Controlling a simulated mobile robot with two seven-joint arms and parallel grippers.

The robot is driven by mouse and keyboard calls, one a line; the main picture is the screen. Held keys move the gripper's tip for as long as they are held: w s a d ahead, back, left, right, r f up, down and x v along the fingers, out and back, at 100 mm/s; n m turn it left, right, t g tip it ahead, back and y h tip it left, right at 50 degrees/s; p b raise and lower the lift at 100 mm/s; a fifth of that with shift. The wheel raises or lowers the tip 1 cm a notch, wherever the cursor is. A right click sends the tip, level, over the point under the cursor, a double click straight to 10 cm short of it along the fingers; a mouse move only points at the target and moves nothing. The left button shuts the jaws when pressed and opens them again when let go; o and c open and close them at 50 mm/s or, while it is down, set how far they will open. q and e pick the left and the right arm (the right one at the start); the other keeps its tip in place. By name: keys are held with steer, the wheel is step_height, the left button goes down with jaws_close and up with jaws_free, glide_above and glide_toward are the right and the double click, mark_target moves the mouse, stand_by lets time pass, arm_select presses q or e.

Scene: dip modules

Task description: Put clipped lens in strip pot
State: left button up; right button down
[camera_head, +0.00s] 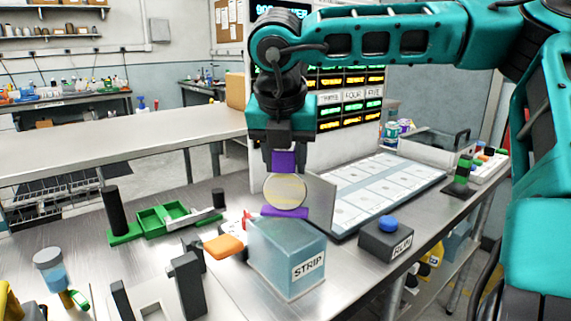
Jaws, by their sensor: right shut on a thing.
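The clipped lens is a round, pale cream disc (285,190) with a purple clip (285,161) above it and a purple piece below. My right gripper (282,148) points straight down and is shut on the top of the purple clip. The lens hangs upright over the strip pot (287,262), a blue-grey box labelled STRIP. The lower purple piece is at about the height of the pot's rim; I cannot tell whether it is inside the opening. The pot's inside is hidden. My left gripper is not in view.
A dark RUN box with a blue button (388,222) stands right of the pot. An orange-handled item (225,246) lies close to its left. A green tray (166,219) and dark upright blocks (187,285) stand further left. A white gridded board (372,187) lies behind.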

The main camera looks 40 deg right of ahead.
steer(key=shift+f, duration=0.5)
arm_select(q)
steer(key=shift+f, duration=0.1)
arm_select(e)
steer(key=shift+f+b, duration=0.35)
steer(key=shift+b, duration=0.2)
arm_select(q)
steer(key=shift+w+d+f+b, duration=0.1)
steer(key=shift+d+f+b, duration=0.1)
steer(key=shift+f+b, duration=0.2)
arm_select(e)
steer(key=shift+f, duration=0.25)
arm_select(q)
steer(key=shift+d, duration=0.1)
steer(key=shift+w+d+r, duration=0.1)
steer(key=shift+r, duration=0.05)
arm_select(e)
steer(key=c, duration=0.9)
jaws_free()
